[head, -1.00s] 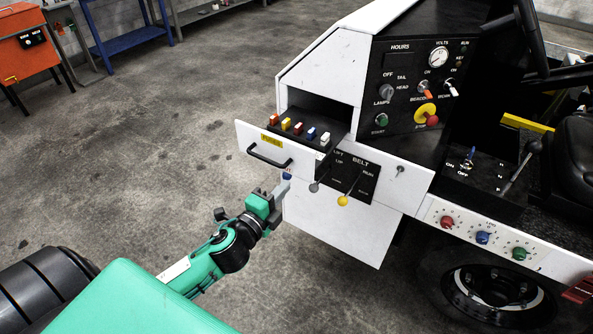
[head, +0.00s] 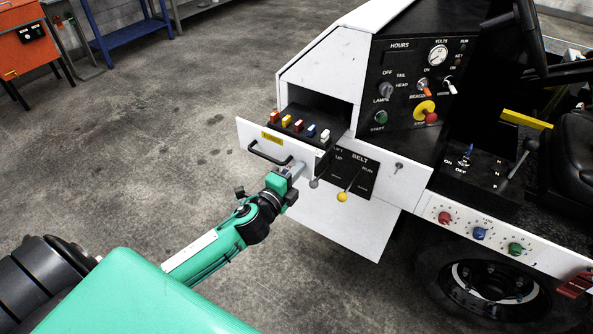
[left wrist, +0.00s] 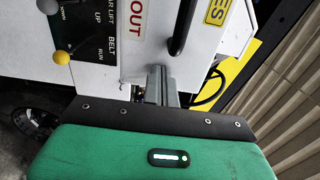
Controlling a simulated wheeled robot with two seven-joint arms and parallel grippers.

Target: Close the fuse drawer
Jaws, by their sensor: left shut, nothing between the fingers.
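The fuse drawer (head: 253,135) juts out of the white console, its cavity open behind it. It has a white front, a yellow label, a black bar handle (head: 268,155) and several coloured fuses on top. My left gripper (head: 297,170) is shut and empty, with its fingertips at the lower right part of the drawer front, to the right of the handle. In the left wrist view the shut fingers (left wrist: 161,82) point at the white front beside the black handle (left wrist: 181,27). Whether they touch it I cannot tell. My right gripper is not in view.
The belt lever with a yellow knob (head: 342,197) and a grey-knobbed lever (head: 314,183) stand just right of my left gripper. The control panel (head: 415,90) is above right. Open concrete floor (head: 150,150) lies to the left.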

